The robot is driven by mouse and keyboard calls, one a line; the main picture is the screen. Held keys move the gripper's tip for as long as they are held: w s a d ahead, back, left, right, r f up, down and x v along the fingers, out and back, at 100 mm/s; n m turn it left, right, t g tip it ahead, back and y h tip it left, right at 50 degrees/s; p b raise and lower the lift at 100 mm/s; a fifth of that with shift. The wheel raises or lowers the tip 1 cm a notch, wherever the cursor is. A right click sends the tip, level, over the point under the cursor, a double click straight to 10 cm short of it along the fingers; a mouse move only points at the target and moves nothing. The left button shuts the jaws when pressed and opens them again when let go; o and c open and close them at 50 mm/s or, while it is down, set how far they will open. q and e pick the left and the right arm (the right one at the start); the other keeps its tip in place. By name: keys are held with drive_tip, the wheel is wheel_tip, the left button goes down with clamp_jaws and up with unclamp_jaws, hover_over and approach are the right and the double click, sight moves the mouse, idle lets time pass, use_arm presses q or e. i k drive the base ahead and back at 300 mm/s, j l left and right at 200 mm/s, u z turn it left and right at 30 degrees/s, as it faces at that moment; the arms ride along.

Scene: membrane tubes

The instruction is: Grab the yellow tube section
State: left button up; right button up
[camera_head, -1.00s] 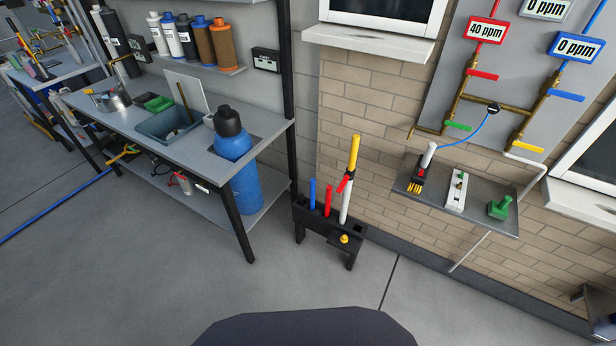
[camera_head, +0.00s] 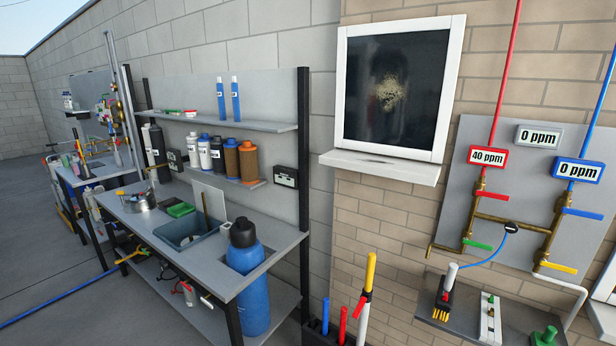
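The yellow tube section (camera_head: 370,272) stands upright at the top of a white tube (camera_head: 362,325), with a red handle-like piece (camera_head: 359,306) at the joint. The white tube stands in a black rack (camera_head: 314,338) at the bottom edge, beside a blue tube (camera_head: 325,316) and a red tube (camera_head: 342,324). The lower part of the rack is cut off by the frame. Neither of my grippers shows in the head view.
A grey workbench (camera_head: 290,240) with a blue bottle (camera_head: 247,280) stands left of the rack. A wall shelf (camera_head: 462,322) with small fittings is to the right, below a pipe panel (camera_head: 465,150) with ppm displays. A window ledge (camera_head: 380,167) juts out above.

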sight(372, 257)
drive_tip(key=j+z, duration=0.3)
drive_tip(key=j, duration=0.45)
drive_tip(key=j+z, duration=0.3)
drive_tip(key=j, duration=0.45)
